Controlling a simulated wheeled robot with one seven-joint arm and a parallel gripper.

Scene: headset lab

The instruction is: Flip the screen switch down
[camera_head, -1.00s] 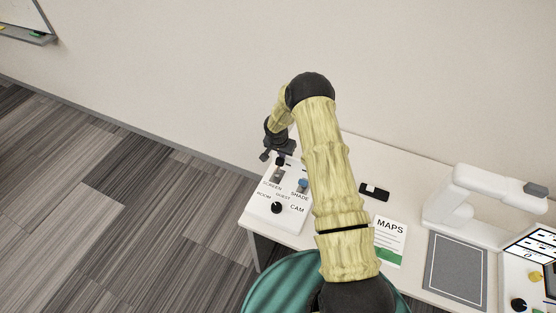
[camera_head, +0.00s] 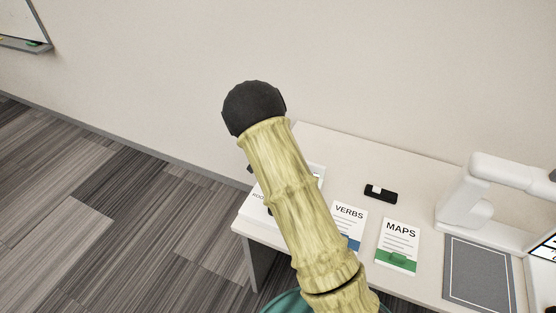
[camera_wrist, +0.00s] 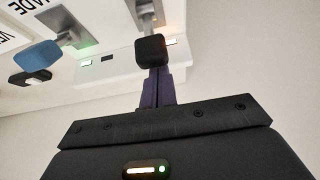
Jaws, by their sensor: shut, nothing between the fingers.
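In the wrist view the screen switch is a metal lever with a black cap (camera_wrist: 150,48), on a grey plate at the top middle. An orange light glows beside it. My gripper (camera_wrist: 158,84) is shut and empty, its dark purple fingers end-on right at the black cap. I cannot tell whether they touch it. The blue-capped shade switch (camera_wrist: 38,56) is to the left, with a green light beside it. In the head view my arm hides the switches and my gripper. Only the edge of the white control panel (camera_head: 256,205) shows.
The panel stands on a white table (camera_head: 355,160) against the wall. To its right are a VERBS card (camera_head: 347,222), a MAPS card (camera_head: 399,240), a small black device (camera_head: 380,194) and a white document camera (camera_head: 468,208). A teal chair (camera_head: 290,303) is below my arm.

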